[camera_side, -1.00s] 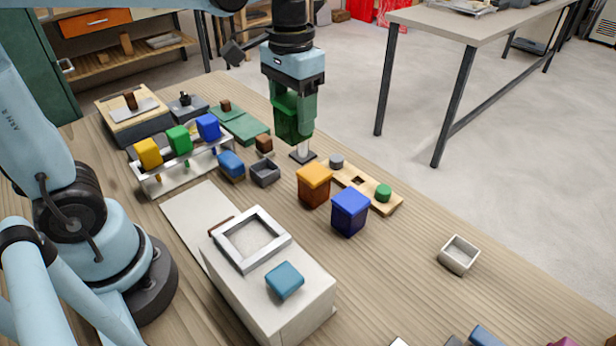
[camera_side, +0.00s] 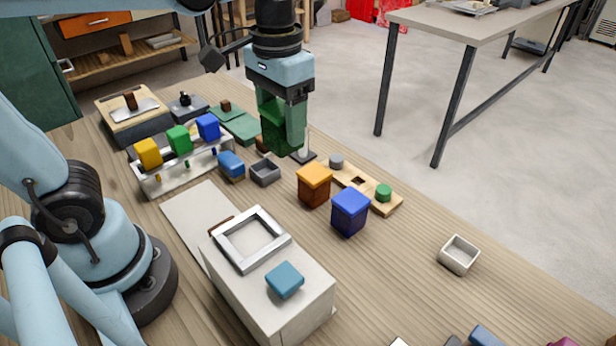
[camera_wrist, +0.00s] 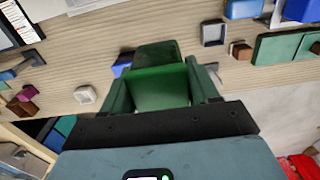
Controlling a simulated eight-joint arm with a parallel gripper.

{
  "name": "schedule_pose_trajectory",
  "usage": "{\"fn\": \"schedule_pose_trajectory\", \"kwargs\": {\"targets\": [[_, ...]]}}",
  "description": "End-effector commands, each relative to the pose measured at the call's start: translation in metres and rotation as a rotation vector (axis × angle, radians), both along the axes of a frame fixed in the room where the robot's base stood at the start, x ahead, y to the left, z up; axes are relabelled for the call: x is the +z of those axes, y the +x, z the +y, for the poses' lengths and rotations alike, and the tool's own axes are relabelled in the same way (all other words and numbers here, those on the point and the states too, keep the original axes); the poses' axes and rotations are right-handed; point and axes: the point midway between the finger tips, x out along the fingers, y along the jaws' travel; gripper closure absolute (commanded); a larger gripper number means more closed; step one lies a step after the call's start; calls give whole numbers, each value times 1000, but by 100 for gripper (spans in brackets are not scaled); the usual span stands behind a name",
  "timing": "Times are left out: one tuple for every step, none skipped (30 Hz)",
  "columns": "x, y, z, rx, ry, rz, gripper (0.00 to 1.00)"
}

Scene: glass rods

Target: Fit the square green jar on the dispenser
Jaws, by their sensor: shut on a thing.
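My gripper (camera_side: 283,122) is shut on the square green jar (camera_side: 277,130) and holds it upright above the far part of the table. In the wrist view the jar (camera_wrist: 160,88) sits between the fingers of my gripper (camera_wrist: 163,92). The dispenser looks to be the white box (camera_side: 285,312) in the front middle of the side view. It has a square light frame (camera_side: 232,258) on its top and a teal block (camera_side: 285,280) beside the frame. The jar is well apart from it, farther back. The jar's far side is hidden.
An orange-lidded jar (camera_side: 313,186) and a blue jar (camera_side: 350,212) stand between my gripper and the table front. A white rack (camera_side: 160,188) carries yellow, green and blue blocks. A small grey tray (camera_side: 265,172) and a wooden board (camera_side: 392,207) lie close by. The right of the table is mostly clear.

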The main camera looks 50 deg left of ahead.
Motion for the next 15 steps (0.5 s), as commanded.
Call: {"fn": "schedule_pose_trajectory", "kwargs": {"targets": [[1, -15, -15, -13, 0, 0, 80], [2, -23, -23, -13, 0, 0, 80], [3, -34, -32, -13, 0, 0, 80], [3, -43, -38, -13, 0, 0, 80], [3, -51, -43, -12, 0, 0, 80], [3, -62, -50, -13, 0, 0, 80], [3, -69, -54, -12, 0, 0, 80], [3, -76, -58, -11, 0, 0, 80], [2, -85, -63, -11, 0, 0, 80], [1, -91, -65, -9, 0, 0, 80], [1, -97, -67, -9, 0, 0, 80], [0, -103, -70, -8, 0, 0, 80], [0, -108, -71, -6, 0, 0, 80], [0, -111, -72, -6, 0, 0, 80], [-1, -115, -73, -4, 0, 0, 80]]}}
